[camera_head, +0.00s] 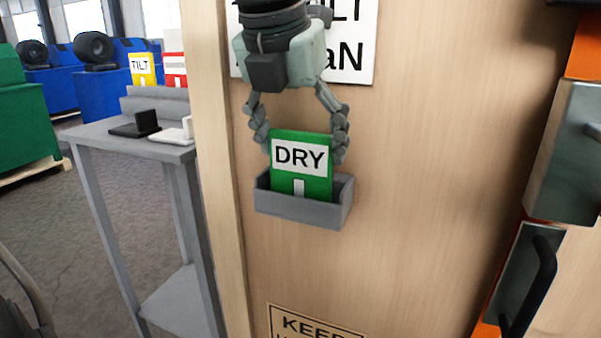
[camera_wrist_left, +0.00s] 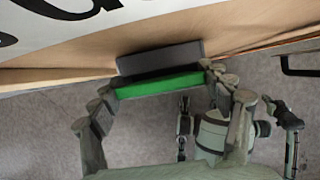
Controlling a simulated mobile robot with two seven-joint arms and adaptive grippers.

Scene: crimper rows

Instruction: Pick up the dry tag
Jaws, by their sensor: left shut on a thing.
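The dry tag (camera_head: 301,183) is a green card with a white label reading DRY, upright in a small grey open-topped holder (camera_head: 298,207) on the wooden panel. My left gripper (camera_head: 300,142) reaches down from above, with one finger at each side edge of the tag, shut on it. The tag's lower part is hidden by the holder's front. In the left wrist view, the tag shows as a green strip (camera_wrist_left: 160,86) between my fingers, against the dark holder (camera_wrist_left: 160,59).
A white sign (camera_head: 350,55) is behind my left gripper, partly covered. A KEEP sign (camera_head: 314,324) is below the holder. A grey table (camera_head: 125,132) stands to the left, with yellow TILT (camera_head: 143,68) and red (camera_head: 175,70) tags. A black handle (camera_head: 530,285) juts out at right.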

